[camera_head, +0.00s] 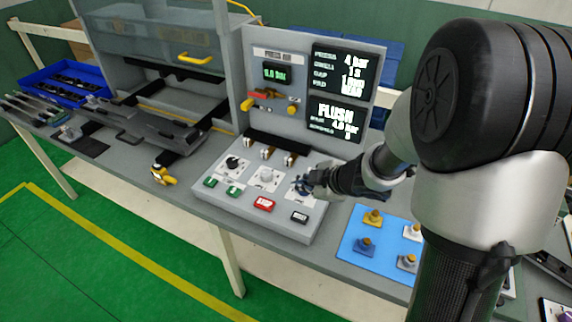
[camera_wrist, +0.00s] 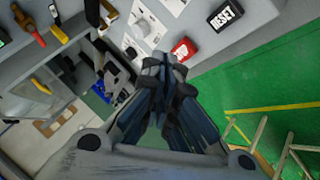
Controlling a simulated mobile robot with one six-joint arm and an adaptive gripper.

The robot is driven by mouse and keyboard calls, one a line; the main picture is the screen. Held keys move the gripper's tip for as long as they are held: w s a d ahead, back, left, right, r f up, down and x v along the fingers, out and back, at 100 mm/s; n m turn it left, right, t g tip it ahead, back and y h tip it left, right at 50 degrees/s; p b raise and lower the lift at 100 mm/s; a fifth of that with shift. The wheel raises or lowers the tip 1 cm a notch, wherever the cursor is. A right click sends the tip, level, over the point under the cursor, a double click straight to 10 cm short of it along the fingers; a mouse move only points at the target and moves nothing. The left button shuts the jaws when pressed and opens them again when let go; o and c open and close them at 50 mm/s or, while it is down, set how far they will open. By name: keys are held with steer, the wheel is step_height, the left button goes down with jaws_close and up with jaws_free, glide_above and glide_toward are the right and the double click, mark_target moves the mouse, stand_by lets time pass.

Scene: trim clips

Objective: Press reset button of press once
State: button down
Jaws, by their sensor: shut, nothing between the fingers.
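The reset button (camera_head: 300,217) is a small dark rectangular button at the right front of the press's control box (camera_head: 225,198). In the wrist view the reset button (camera_wrist: 226,16) shows near the top edge, with its label readable. My gripper (camera_head: 306,184) is shut and empty. In the head view it appears over the right rear part of the control box, behind the reset button, and hides part of a knob there. In the wrist view the fingertips (camera_wrist: 165,62) show apart from the reset button in the picture.
A red button (camera_head: 264,204) sits left of the reset button, and two green buttons (camera_head: 233,190) farther left. Rotary knobs (camera_head: 265,174) stand behind them. An upright display panel (camera_head: 340,85) rises at the back. A blue mat (camera_head: 350,246) with small fittings lies right of the box.

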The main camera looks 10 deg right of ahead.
steer(key=shift+s+a+f+n+y, duration=0.3)
steer(key=shift+a+f+y, duration=0.2)
steer(key=shift+a, duration=0.05)
steer(key=b, duration=0.8)
glide_above(298, 219)
step_height(298, 219, down, 8)
steer(key=shift+r, duration=0.1)
steer(key=shift+f+b, duration=0.5)
stand_by(0.5)
steer(key=shift+f, duration=0.45)
